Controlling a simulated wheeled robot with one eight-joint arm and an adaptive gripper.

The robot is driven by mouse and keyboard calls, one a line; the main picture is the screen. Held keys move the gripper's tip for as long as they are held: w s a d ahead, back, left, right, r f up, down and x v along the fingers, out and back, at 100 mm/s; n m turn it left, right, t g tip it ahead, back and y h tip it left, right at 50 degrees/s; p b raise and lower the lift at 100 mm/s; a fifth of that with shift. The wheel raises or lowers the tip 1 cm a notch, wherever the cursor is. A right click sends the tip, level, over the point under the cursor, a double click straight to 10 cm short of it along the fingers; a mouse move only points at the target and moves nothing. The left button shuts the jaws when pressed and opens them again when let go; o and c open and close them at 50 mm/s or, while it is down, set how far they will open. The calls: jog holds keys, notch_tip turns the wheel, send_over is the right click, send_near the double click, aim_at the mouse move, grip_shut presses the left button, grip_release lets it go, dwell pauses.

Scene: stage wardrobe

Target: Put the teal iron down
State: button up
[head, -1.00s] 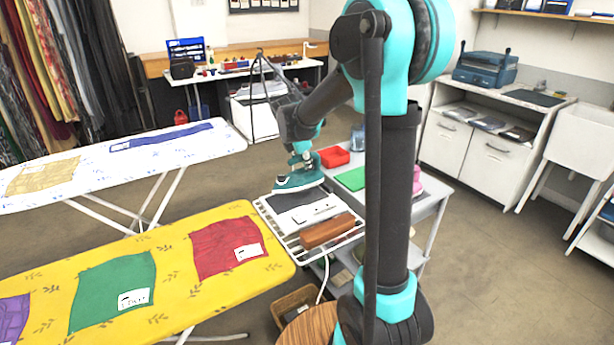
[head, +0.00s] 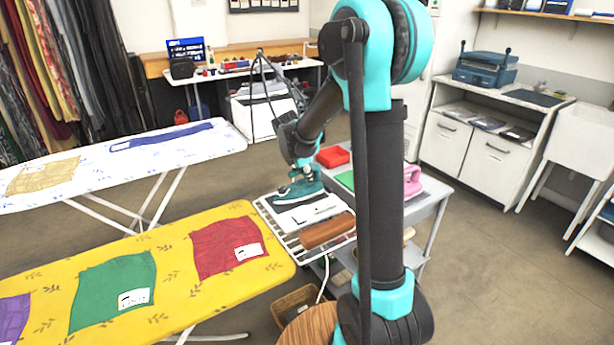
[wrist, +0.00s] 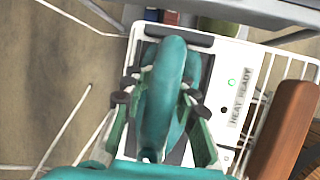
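The teal iron (head: 298,191) is at the dark pad of a white iron station (head: 325,208), low and roughly level. Whether its sole fully touches the pad is hard to tell. My gripper (head: 303,173) is above the iron, with its fingers on both sides of the handle. In the wrist view, the teal handle (wrist: 165,90) lies between the fingers, which appear closed on it. The white station (wrist: 228,115) shows a green light and a "HEAT READY" label beside the iron.
A brown wooden block (head: 327,231) lies on the wire rack right in front of the station. The yellow ironing board (head: 170,262) stands to the left.

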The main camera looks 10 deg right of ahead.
aim_at(299, 190)
jog(key=shift+o, duration=0.8)
jog(key=shift+r, duration=0.1)
jog(key=v, duration=1.2)
